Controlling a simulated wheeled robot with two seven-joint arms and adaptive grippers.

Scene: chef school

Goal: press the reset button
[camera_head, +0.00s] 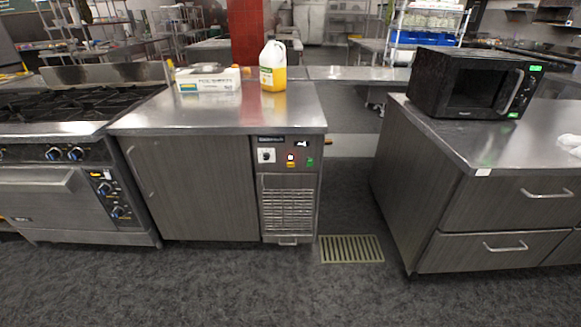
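The steel-topped cabinet (190,185) in the middle has a small control panel (285,153) at the top of its right front, above a vent grille (288,208). The panel holds a white square with a dark knob (266,155), a small display (301,143), a small lit white and orange button (291,158) and a small green button (310,162). The labels are too small to read, so I cannot tell which one is the reset button. Neither of my grippers is in view.
A gas stove (70,150) adjoins the cabinet on the left. A white box (208,84) and a jug of yellow liquid (272,68) stand on the cabinet. A black microwave (470,82) sits on the right counter (440,130). The dark floor (230,280) in front is clear around a drain grate (351,249).

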